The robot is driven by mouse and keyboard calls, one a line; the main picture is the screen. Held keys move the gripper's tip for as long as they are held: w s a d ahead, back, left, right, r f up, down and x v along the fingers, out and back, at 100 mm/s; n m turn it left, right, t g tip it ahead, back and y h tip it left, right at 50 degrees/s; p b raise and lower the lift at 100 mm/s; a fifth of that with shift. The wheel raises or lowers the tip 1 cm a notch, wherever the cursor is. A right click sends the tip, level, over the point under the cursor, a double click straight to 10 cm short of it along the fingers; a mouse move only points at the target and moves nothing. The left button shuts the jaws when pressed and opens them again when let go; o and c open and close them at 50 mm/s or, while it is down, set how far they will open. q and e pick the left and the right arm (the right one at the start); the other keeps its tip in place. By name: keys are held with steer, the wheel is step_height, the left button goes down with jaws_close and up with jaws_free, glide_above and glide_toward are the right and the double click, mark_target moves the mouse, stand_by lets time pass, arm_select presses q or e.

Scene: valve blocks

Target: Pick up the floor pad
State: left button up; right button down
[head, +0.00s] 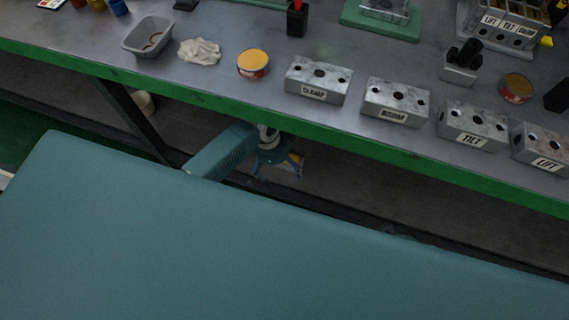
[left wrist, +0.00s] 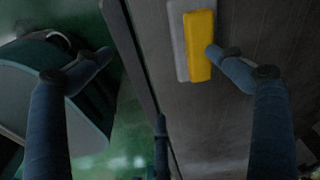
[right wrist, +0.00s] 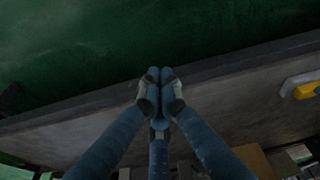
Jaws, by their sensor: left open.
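The floor pad (left wrist: 200,45) looks like a yellow block beside or on a pale grey strip. It lies on the dark floor strip below the bench. It also shows at the right edge of the right wrist view (right wrist: 303,88). My left gripper (head: 278,172) hangs below the bench's front edge, with a bit of yellow showing by its fingers. In the left wrist view the left gripper (left wrist: 158,52) is open and empty, its right fingertip by the pad's right side. My right gripper (right wrist: 160,85) has its fingertips together with nothing visible between them.
The bench (head: 215,85) with a green front edge (head: 210,103) runs above my left gripper. On it stand several labelled metal blocks (head: 318,80), a round tin (head: 253,64), a crumpled cloth (head: 200,51) and a grey tray (head: 148,36). A dark bench leg (head: 135,120) stands left of my arm.

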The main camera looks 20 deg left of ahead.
mark_target(282, 164)
arm_select(q)
steer(key=w+m, duration=0.1)
steer(key=w+r+m+b, duration=0.1)
steer(key=w+a+r+m, duration=0.1)
steer(key=w, duration=0.1)
steer(key=shift+w+g, duration=0.1)
steer(key=shift+g, duration=0.2)
steer(key=shift+w+m+b, duration=0.15)
steer(key=shift+m+b, duration=0.25)
steer(key=shift+d+f+b, duration=0.1)
steer(key=shift+f+b, duration=0.25)
steer(key=shift+f, duration=0.7)
steer(key=shift+w+d+f+b, duration=0.15)
steer(key=shift+f+b, duration=0.95)
steer(key=shift+f, duration=1.35)
arm_select(e)
steer(key=w+v, duration=0.1)
steer(key=v, duration=0.8)
steer(key=shift+r+t, duration=0.4)
steer(key=shift+r, duration=0.05)
steer(key=shift+d, duration=0.1)
arm_select(q)
steer(key=c, duration=1.3)
